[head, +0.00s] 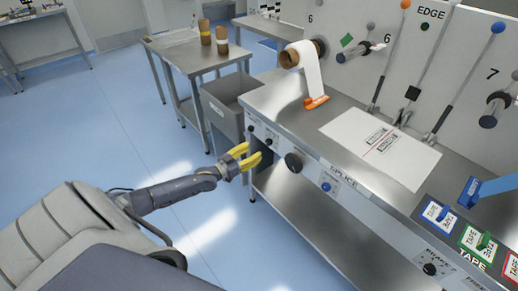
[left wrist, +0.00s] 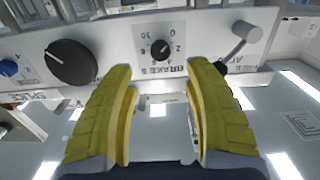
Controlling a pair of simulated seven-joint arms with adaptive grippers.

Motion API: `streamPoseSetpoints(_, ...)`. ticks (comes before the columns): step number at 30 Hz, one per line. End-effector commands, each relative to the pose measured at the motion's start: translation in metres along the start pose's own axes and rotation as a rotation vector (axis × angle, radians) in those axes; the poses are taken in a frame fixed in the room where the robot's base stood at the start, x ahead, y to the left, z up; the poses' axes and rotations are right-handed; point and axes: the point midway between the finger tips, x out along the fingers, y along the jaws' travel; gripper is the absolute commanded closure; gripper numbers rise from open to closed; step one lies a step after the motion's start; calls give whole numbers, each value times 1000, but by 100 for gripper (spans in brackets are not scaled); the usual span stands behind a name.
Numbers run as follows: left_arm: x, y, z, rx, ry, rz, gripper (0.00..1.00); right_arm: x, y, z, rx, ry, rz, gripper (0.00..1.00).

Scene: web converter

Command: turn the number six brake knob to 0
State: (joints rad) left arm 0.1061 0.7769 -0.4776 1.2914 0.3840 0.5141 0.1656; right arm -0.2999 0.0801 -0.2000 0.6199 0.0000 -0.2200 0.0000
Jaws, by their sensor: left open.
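The number six brake knob (left wrist: 159,50) is a small dark round knob on a white dial plate marked BRAKE 6 in the left wrist view, where the picture is upside down. Numbers ring it, but I cannot tell which one it points to. In the head view the knob (head: 269,141) is small on the front panel of the bench. My left gripper (head: 251,155) has yellow fingers, open and empty, just in front of the panel. In the left wrist view the knob shows beyond the gap between the fingertips (left wrist: 160,75), apart from them. My right gripper is not in view.
A larger black knob (left wrist: 71,62) sits beside the brake dial, and a grey lever handle (left wrist: 240,40) is on its other side. A blue button (head: 326,187) is further along the panel. A grey bin (head: 222,108) stands behind the gripper. The floor in front is clear.

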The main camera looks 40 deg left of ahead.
Motion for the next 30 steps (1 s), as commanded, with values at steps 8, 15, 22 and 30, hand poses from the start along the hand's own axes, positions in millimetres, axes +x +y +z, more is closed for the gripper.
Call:
streamPoseSetpoints(8, -25, 0, 0, 1, 0, 0, 48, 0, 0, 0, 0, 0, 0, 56)
streamPoseSetpoints(15, -32, 0, 0, 1, 0, 0, 48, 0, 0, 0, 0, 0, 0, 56)
streamPoseSetpoints(22, -32, 0, 0, 1, 0, 0, 48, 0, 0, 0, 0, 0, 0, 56)
streamPoseSetpoints(30, -32, -1, 3, 22, -17, -2, 48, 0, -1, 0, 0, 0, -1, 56)
